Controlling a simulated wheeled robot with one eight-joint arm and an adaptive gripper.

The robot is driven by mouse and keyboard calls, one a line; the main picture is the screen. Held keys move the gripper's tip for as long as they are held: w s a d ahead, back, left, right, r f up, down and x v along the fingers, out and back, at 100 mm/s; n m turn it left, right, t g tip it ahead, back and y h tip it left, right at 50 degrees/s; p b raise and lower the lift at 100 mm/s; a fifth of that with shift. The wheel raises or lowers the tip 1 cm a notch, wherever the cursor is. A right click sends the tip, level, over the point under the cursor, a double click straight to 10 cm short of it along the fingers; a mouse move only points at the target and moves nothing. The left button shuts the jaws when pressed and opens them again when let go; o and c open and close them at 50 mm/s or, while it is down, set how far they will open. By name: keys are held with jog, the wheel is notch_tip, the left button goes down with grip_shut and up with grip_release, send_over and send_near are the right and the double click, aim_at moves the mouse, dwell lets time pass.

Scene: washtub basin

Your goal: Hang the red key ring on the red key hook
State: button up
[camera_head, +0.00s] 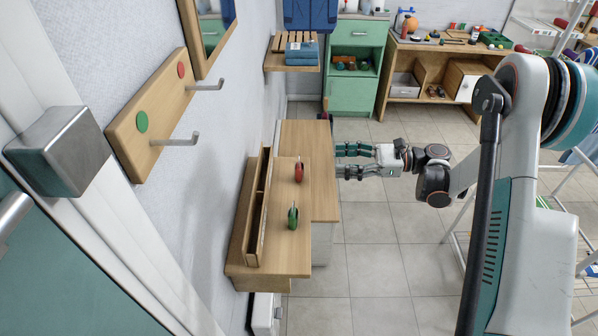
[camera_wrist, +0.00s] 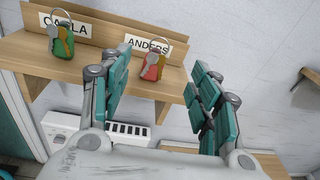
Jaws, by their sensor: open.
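The red key ring (camera_head: 299,172) stands on a wooden shelf at the lower middle of the head view. The red key hook (camera_head: 207,85) sticks out from a wooden wall board (camera_head: 160,98), beside a red dot (camera_head: 181,70).
A green key ring (camera_head: 293,217) stands nearer on the shelf (camera_head: 270,262), below the "CARLA" label (camera_wrist: 70,22). A second hook (camera_head: 178,140) sits beside a green dot (camera_head: 142,122). A raised wooden strip backs the shelf. Floor right of the shelf is clear.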

aim_at(300, 165)
jog(key=shift+g+y, duration=0.3)
jog(key=shift+y, duration=0.2)
jog(key=a+f+b, duration=0.1)
jog(key=a, duration=0.3)
jog(key=w+a+f+b, duration=0.1)
jog(key=a, duration=0.3)
jog(key=a+f+b, duration=0.1)
jog(key=a+b, duration=0.1)
jog(key=a, duration=0.2)
jog(key=shift+w+a+f, duration=0.1)
jog(key=shift+w+a, duration=0.05)
jog(key=shift+a, duration=0.15)
jog(key=c, duration=1.2)
